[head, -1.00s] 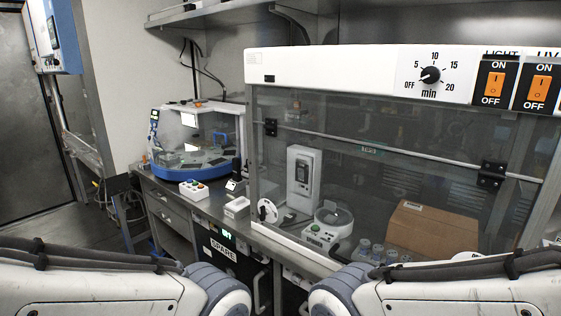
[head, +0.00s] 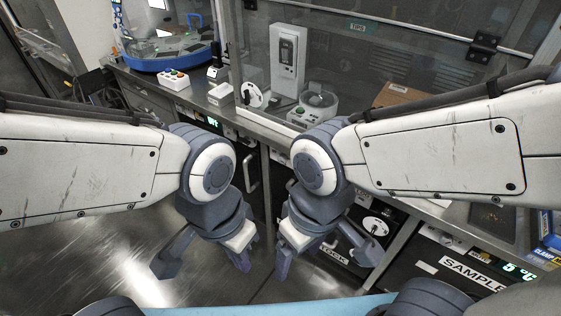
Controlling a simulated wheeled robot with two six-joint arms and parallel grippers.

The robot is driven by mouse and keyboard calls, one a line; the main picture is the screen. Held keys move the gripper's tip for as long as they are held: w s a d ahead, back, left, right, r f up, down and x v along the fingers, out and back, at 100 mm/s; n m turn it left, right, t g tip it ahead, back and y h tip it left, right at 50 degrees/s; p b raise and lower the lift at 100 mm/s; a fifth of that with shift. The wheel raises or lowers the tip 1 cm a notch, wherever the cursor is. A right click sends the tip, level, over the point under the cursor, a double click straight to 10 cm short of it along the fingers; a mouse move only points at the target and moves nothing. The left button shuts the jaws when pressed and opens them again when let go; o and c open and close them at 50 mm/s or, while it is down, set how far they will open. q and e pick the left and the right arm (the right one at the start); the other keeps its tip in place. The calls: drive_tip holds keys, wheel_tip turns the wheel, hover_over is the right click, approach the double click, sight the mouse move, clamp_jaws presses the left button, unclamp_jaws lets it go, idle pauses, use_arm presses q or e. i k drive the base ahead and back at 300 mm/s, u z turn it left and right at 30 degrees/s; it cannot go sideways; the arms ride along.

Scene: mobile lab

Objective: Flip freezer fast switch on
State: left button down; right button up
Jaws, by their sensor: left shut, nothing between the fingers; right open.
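A dark freezer front (head: 430,285) marked SAMPLE, with a green 5 °C display (head: 518,272), is under the bench at lower right. Another unit with a green display (head: 212,122) is under the bench further left, partly behind my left arm. I cannot make out a fast switch on either; my arms hide parts of the fronts. My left gripper (head: 240,260) is shut and empty, pointing down over the floor in front of the bench. My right gripper (head: 284,264) is open and empty beside it, left of the SAMPLE front. Neither touches a unit.
A white dial (head: 375,227) and a LOCK label (head: 334,254) are on a dark unit behind my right gripper. A glass-fronted cabinet (head: 405,35) and a blue-based machine (head: 168,60) stand on the bench. The floor (head: 100,255) at left is clear.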

sight(388, 209)
drive_tip(key=u, duration=1.85)
drive_tip(key=k, duration=1.35)
drive_tip(key=z, duration=0.9)
